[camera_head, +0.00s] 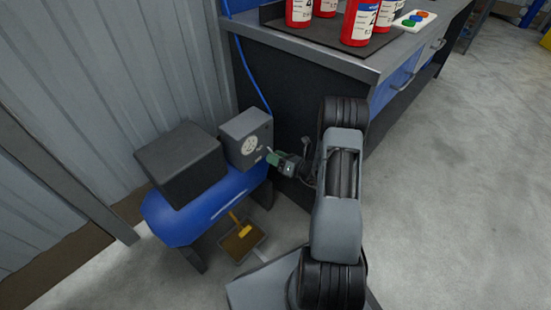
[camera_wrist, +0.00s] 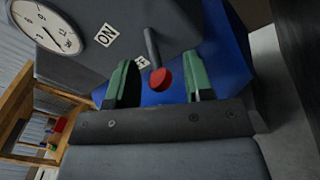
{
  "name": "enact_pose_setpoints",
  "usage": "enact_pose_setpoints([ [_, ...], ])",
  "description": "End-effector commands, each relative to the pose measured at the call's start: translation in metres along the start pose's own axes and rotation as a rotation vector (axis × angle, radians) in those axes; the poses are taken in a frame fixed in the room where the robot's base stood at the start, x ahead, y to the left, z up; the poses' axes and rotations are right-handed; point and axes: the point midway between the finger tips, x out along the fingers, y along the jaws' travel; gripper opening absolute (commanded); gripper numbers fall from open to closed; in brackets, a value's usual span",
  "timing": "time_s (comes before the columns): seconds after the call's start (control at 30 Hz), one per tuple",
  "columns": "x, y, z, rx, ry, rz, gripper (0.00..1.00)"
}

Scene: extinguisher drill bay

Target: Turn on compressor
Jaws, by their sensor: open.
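The compressor has a blue tank (camera_head: 190,213) with a dark block (camera_head: 180,163) and a grey control box (camera_head: 246,138) on top. The box carries a round gauge (camera_wrist: 47,25), an "ON" label (camera_wrist: 106,35) and a second label (camera_wrist: 143,62), partly hidden behind a finger. A grey lever (camera_wrist: 152,46) with a red knob (camera_wrist: 161,77) at its end stands out from the box. My gripper (camera_head: 273,160) is at the box's right side. In the wrist view its green-padded fingers are open, with the red knob showing between them; contact cannot be told.
A workbench (camera_head: 330,70) with red extinguishers (camera_head: 361,22) stands close behind and right of my arm. A blue hose (camera_head: 252,75) runs down to the box. A dustpan (camera_head: 240,242) lies by the tank. A corrugated wall (camera_head: 100,80) is at left; open floor (camera_head: 470,190) is at right.

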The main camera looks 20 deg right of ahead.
Motion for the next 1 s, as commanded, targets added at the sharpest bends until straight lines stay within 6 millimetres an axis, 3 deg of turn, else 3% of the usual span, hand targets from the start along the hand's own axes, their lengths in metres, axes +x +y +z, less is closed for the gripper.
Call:
enact_pose_setpoints([
  [0.23,0.0002,0.0001,0.0001,0.0,0.0,0.0,0.45],
  [0.7,0.0,0.0002,-0.0002,0.0,0.001,0.001,0.0],
  [1.0,-0.0011,0.0041,0.0051,0.009,0.037,-0.022,0.0],
])
